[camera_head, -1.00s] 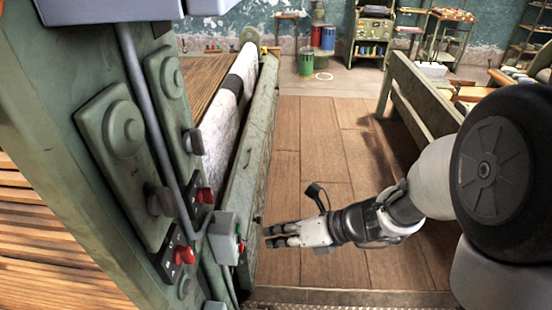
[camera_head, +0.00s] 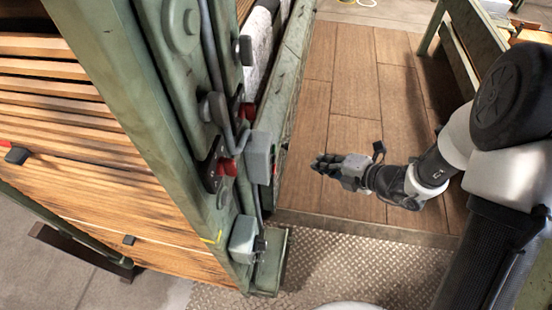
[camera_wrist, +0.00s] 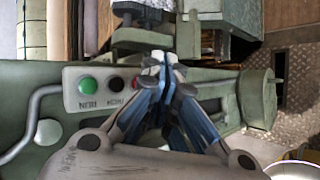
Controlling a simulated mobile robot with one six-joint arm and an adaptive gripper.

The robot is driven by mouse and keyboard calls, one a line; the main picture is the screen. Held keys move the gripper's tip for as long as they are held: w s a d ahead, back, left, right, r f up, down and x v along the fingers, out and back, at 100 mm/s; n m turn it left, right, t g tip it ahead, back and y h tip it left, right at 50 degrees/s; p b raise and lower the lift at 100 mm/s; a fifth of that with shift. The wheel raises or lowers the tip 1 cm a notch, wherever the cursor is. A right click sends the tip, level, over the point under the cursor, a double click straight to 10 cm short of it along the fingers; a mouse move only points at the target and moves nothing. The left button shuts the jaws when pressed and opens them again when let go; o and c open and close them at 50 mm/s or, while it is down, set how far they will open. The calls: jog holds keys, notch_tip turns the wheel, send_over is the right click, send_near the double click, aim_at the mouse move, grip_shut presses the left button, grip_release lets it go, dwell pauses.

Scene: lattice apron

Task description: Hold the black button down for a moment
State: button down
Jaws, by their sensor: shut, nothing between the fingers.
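The black button (camera_wrist: 116,84) shows in the wrist view on a pale button box (camera_wrist: 69,98), just right of a green button (camera_wrist: 87,84). A reddish edge beside my finger may be another button, mostly hidden. My gripper (camera_wrist: 161,62) is shut and empty, its fingertips appearing right of the black button. In the head view, my gripper (camera_head: 319,163) is to the right of the grey box (camera_head: 259,158) on the green frame, with a clear gap. The black button cannot be made out there.
The green post (camera_head: 165,140) carries levers and red switches (camera_head: 228,167). A long green beam (camera_head: 290,90) runs behind the box. Open plank floor (camera_head: 345,80) lies around my gripper, with metal tread plate (camera_head: 340,265) nearer.

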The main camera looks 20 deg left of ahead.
jog(key=s+a+b, duration=0.2)
jog(key=a, duration=0.6)
jog(key=shift+a, duration=0.15)
dwell(1.3)
jog(key=shift+s+a, duration=0.1)
jog(key=shift+a, duration=0.2)
jog(key=shift+s+a, duration=0.1)
jog(key=shift+a, duration=0.4)
dwell(2.8)
dwell(0.4)
jog(key=shift+w+d, duration=0.2)
jog(key=shift+d, duration=0.75)
jog(key=shift+w+d+p, duration=0.2)
jog(key=shift+d+p, duration=0.1)
jog(key=shift+d, duration=0.5)
jog(key=shift+w+d+p, duration=0.2)
jog(key=shift+d+p, duration=0.1)
jog(key=shift+d, duration=0.5)
jog(key=shift+w+d+p, duration=0.2)
jog(key=shift+d+p, duration=0.1)
jog(key=shift+d, duration=0.5)
